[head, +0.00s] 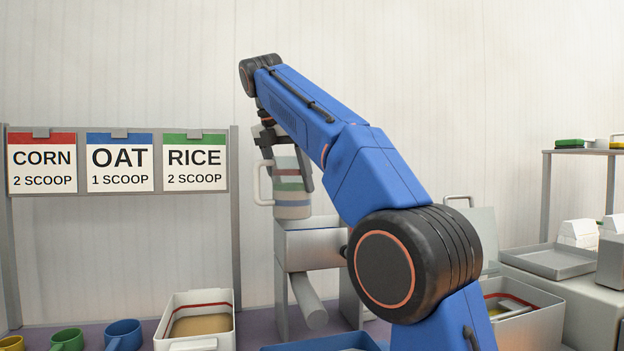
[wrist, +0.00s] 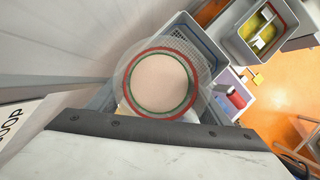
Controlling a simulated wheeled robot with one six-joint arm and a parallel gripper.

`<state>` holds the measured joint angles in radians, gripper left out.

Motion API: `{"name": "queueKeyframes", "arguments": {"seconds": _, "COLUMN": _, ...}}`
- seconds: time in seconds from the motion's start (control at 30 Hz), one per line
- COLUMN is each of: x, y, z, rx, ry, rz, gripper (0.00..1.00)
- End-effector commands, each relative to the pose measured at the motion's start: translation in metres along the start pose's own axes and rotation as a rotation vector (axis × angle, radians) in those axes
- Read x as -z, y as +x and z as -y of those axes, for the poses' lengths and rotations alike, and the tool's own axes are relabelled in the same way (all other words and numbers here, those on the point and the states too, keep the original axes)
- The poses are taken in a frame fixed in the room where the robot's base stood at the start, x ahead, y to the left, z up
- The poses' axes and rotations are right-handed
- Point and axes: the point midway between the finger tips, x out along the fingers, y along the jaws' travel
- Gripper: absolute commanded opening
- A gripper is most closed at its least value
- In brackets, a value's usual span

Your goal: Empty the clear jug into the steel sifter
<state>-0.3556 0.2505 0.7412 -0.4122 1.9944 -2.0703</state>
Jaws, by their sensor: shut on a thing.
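The clear jug (head: 291,203) has red and green bands and a handle on its left side. It hangs about upright above the steel sifter (head: 312,248), a grey box on a stand with a slanted tube below. My gripper (head: 288,168) is shut on the jug near its top. In the wrist view I look down into the jug (wrist: 189,106), with its red and green rings around a pale beige surface. The sifter is mostly hidden behind the jug in that view.
Signs (head: 120,160) for corn, oat and rice hang at the left. A white bin (head: 164,325) with tan contents stands below. Coloured cups (head: 123,334) are at the lower left. A grey tray (head: 552,262) lies at the right. My arm hides part of the middle.

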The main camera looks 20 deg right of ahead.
Motion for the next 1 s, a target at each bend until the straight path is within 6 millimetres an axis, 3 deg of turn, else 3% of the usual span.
{"name": "queueKeyframes", "arguments": {"seconds": 0.27, "x": -0.001, "y": -0.007, "z": -0.002, "rx": -0.070, "ry": 0.030, "rz": -0.054, "gripper": 0.24}}
{"name": "queueKeyframes", "arguments": {"seconds": 0.77, "x": 0.002, "y": -0.025, "z": -0.013, "rx": -0.371, "ry": 0.156, "rz": -0.305, "gripper": 0.24}}
{"name": "queueKeyframes", "arguments": {"seconds": 1.0, "x": 0.003, "y": -0.025, "z": -0.015, "rx": -0.385, "ry": 0.159, "rz": -0.318, "gripper": 0.24}}
